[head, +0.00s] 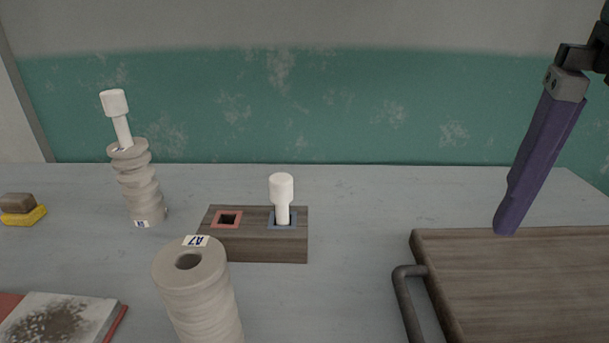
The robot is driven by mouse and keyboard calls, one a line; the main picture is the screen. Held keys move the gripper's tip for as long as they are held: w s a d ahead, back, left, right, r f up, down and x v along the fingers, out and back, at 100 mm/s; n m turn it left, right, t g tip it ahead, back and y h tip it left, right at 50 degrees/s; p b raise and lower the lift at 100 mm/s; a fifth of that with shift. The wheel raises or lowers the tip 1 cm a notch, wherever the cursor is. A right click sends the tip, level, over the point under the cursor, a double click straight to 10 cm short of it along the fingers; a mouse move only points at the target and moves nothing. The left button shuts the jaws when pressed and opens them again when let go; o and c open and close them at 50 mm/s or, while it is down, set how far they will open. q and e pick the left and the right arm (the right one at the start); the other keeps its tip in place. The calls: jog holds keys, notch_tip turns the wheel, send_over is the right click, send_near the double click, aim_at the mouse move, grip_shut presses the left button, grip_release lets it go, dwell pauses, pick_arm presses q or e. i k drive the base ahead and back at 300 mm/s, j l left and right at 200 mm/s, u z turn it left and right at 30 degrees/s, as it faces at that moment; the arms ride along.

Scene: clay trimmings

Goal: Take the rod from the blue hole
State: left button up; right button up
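A white rod (282,199) with a thicker head stands upright in the blue-framed hole (272,226) of a dark wooden block (265,246). The red-framed hole (227,219) beside it on the left is empty. My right gripper (507,230) comes in from the upper right as a long purple finger on a grey bolted mount. It points down behind the far left corner of a wooden board, well to the right of the rod and apart from it. Its fingers are seen edge-on, so its opening is hidden. My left gripper is not in view.
A ribbed clay stack (143,187) at the left holds another white rod (117,113), slightly tilted. A hollow clay cylinder (200,295) marked A7 stands in front of the block. The wooden board (520,280) with a dark handle (405,305) fills the right. Bare table lies between.

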aim_at(280, 184)
jog(key=i+l+u, duration=0.1)
jog(key=l+u, duration=0.15)
jog(key=u, duration=0.2)
jog(key=i+l+u, duration=0.1)
jog(key=l+u, duration=0.55)
jog(key=u, duration=0.25)
jog(key=l+u, duration=0.65)
jog(key=u, duration=0.25)
jog(key=k+l+u, duration=0.15)
jog(key=u, duration=0.25)
jog(key=k+l, duration=0.05)
jog(key=l, duration=0.05)
